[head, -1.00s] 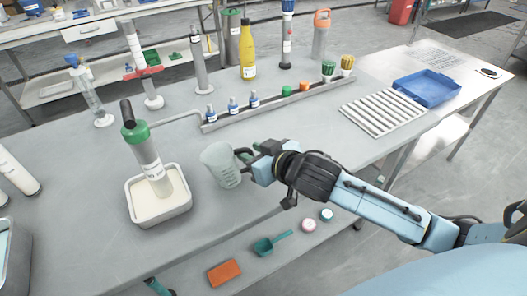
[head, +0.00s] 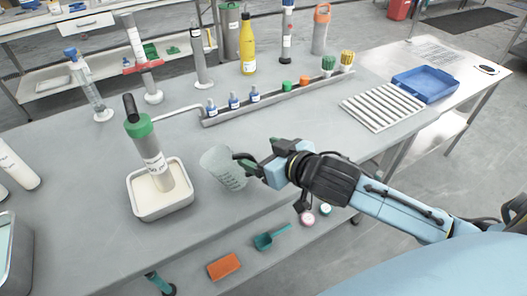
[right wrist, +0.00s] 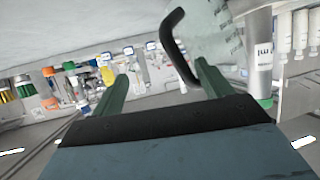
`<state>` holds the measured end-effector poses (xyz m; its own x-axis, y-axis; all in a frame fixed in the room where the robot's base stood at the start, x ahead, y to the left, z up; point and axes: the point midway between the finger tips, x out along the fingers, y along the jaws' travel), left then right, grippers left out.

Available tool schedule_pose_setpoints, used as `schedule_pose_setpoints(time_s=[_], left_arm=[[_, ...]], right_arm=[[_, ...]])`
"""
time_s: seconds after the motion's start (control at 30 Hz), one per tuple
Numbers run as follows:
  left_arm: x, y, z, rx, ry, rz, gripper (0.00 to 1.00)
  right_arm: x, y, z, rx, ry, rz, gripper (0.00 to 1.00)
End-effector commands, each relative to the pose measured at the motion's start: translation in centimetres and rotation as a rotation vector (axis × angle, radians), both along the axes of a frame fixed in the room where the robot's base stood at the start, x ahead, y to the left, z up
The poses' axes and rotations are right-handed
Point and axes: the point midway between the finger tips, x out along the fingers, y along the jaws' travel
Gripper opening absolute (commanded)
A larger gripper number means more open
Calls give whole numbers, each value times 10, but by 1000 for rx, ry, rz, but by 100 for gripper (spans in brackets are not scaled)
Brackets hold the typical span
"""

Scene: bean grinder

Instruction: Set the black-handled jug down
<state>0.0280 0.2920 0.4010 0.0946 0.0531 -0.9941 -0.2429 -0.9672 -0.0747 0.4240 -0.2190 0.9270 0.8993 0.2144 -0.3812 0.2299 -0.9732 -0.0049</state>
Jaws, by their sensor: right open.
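The clear measuring jug (head: 224,168) with a black handle (head: 243,158) is at the front middle of the grey bench. It leans a little to the left in the head view, and I cannot tell whether its base rests flat. My right gripper (head: 256,166) is at the handle side, to the right of the jug. In the right wrist view the green fingers (right wrist: 160,72) are spread apart. The black handle (right wrist: 174,48) reaches between them, nearer the right finger, and the jug body (right wrist: 222,28) is partly cut off. My left gripper is not seen.
A white tub (head: 162,212) holding a green-capped cylinder (head: 152,155) stands left of the jug. A rail with small bottles (head: 275,98) runs behind it. A ribbed white rack (head: 382,106) and blue tray (head: 426,85) are at the right. The bench front edge is close.

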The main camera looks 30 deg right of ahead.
Motion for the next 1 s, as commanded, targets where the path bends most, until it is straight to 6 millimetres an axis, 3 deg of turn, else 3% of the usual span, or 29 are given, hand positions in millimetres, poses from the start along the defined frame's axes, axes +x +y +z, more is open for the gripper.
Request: schedule_pose_setpoints(time_s=[0.03, 0.17, 0.53, 0.8, 1.0], left_arm=[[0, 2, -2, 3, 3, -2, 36], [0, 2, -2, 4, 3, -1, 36], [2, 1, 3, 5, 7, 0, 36], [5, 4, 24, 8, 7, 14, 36], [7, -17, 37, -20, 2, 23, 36]], right_arm=[[0, 0, -2, 0, 0, 0, 85], [0, 0, -2, 0, 0, 0, 100], [-8, -2, 2, 0, 3, 0, 100], [-42, -11, 19, 0, 4, 0, 100], [-69, -18, 30, 2, 5, 0, 100]])
